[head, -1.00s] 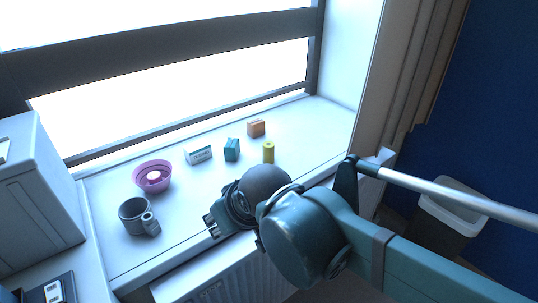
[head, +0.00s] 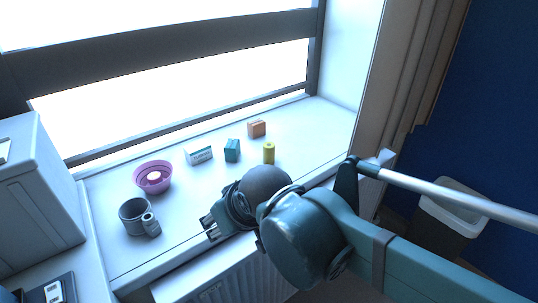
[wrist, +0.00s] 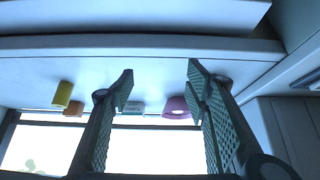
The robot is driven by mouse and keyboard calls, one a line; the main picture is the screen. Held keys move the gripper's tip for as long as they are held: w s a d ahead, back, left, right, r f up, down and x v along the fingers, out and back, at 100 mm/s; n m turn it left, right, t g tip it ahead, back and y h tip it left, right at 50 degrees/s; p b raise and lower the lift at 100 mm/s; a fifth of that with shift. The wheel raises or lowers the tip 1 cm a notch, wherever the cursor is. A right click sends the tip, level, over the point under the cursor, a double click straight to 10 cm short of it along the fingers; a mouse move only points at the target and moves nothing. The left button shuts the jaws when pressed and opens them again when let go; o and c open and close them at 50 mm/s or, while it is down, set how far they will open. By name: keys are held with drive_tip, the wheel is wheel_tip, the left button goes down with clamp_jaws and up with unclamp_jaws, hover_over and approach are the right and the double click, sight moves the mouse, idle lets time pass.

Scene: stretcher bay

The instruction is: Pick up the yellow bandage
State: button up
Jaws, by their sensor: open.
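The yellow bandage (head: 269,153) is a small upright roll on the white window sill, near its right part. It also shows in the wrist view (wrist: 62,95), at the left, outside the fingers. My gripper (head: 209,229) hangs near the sill's front edge, to the left of the bandage and nearer to me, apart from it. In the wrist view the two fingers of my gripper (wrist: 160,75) are spread with nothing between their tips.
A window is behind. The front right of the sill is clear.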

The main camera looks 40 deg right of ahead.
drive_tip(key=shift+w, duration=0.1)
drive_tip(key=m+t+h+p, duration=0.4)
approach(270, 156)
drive_tip(key=w+a, duration=0.3)
drive_tip(key=a, duration=0.6)
drive_tip(key=d, duration=0.2)
drive_tip(key=d+f+m+h, duration=0.1)
drive_tip(key=d, duration=0.2)
drive_tip(key=w+d+f+h+p, duration=0.1)
drive_tip(key=d, duration=0.2)
drive_tip(key=shift+f+m, duration=0.15)
drive_tip(key=shift+m, duration=0.15)
drive_tip(key=shift+s+d+f+t, duration=0.1)
drive_tip(key=shift+d+f+t, duration=0.05)
drive_tip(key=shift+d, duration=0.25)
drive_tip(key=shift+s+d+f+t, duration=0.1)
drive_tip(key=shift+d+f+t, duration=0.05)
drive_tip(key=shift+d, duration=0.3)
drive_tip(key=shift+w, duration=0.1)
drive_tip(key=shift+x, duration=1.25)
